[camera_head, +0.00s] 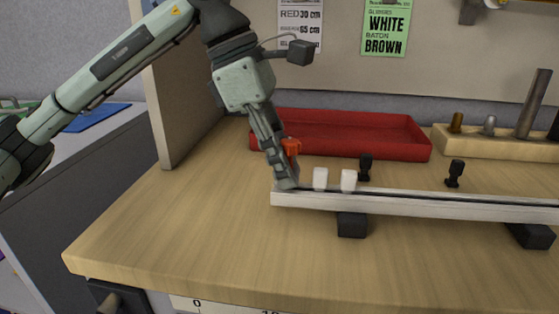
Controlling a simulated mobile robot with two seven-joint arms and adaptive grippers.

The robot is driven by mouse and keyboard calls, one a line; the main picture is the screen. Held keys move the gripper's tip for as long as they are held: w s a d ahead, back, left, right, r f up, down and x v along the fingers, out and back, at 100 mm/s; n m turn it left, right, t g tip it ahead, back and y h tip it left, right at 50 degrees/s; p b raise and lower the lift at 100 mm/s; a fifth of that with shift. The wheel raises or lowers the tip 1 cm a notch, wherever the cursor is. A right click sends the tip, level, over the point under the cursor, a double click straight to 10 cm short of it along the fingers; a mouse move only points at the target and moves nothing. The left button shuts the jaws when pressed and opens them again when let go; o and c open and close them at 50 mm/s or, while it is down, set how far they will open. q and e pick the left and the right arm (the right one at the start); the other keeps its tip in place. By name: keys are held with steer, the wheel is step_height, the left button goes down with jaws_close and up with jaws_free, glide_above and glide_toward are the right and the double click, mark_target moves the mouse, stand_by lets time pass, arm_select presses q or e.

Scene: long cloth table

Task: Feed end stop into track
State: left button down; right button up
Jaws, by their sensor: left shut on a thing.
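The track (420,205) is a long pale rail with a dark slot along its top, running from the middle of the bench out of the right edge. My left gripper (287,184) points down at the track's left end, its fingertips at the top of the rail. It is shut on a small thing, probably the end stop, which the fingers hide. I cannot tell whether that piece is inside the slot. Two small white pieces, one nearer the gripper (320,179) and one to its right (349,181), stand upright at the track. My right gripper is not in view.
Black supports (351,225) hold the track above the wooden bench (190,240). Black knobs (455,173) stand along its back. An orange object (291,147) shows behind my left fingers. A red tray (345,147) and a wooden tool block (485,143) stand behind. The bench's front left is clear.

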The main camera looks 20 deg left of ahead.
arm_select(q)
steer(key=shift+d, duration=0.1)
steer(key=c, duration=1.3)
jaws_free()
steer(key=shift+o, duration=0.2)
steer(key=shift+r, duration=0.1)
steer(key=v, duration=1.1)
steer(key=shift+r, duration=0.35)
steer(key=shift+s, duration=0.1)
